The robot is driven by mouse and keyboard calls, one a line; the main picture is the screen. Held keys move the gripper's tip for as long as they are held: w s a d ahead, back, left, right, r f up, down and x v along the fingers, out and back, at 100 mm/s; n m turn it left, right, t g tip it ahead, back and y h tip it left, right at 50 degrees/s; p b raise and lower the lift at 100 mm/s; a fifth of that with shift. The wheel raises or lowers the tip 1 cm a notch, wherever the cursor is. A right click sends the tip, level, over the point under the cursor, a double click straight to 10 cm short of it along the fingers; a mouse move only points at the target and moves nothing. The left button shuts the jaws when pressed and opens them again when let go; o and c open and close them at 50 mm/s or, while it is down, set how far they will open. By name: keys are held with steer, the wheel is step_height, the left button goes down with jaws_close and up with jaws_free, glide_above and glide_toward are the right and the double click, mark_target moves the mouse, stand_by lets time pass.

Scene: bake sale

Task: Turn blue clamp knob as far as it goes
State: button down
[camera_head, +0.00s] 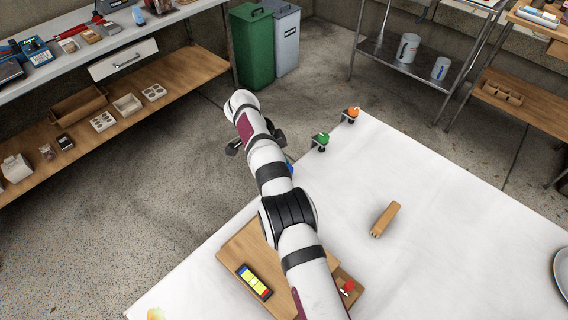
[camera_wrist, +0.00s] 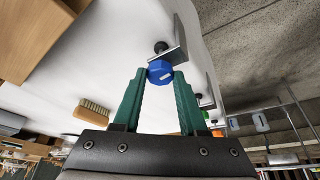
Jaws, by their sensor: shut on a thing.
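The blue clamp knob (camera_wrist: 160,72) is at the centre of the wrist view, on a screw by a grey metal clamp bracket (camera_wrist: 177,45) at the edge of the white table. My gripper (camera_wrist: 160,76) has its two green fingers on either side of the knob, shut on it near the fingertips. A short pale mark shows on the knob's face. In the head view only a sliver of the blue knob (camera_head: 290,169) shows beside my arm, which hides the rest of the clamp and the fingers.
A green-knobbed clamp (camera_head: 322,138) and an orange-knobbed clamp (camera_head: 353,112) sit further along the same table edge. A brush (camera_head: 385,219) lies on the white table (camera_head: 440,220). A wooden board (camera_head: 235,247) and a red item (camera_head: 347,288) are near my arm.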

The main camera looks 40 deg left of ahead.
steer(key=shift+c, duration=2.3)
jaws_free()
steer(key=r, duration=0.4)
steer(key=shift+w+d+r, duration=0.15)
steer(key=shift+d+r, duration=0.15)
steer(key=shift+r, duration=0.05)
steer(key=w+d+r, duration=0.4)
steer(key=d+r, duration=0.2)
steer(key=d, duration=0.4)
steer(key=shift+d+r, duration=0.1)
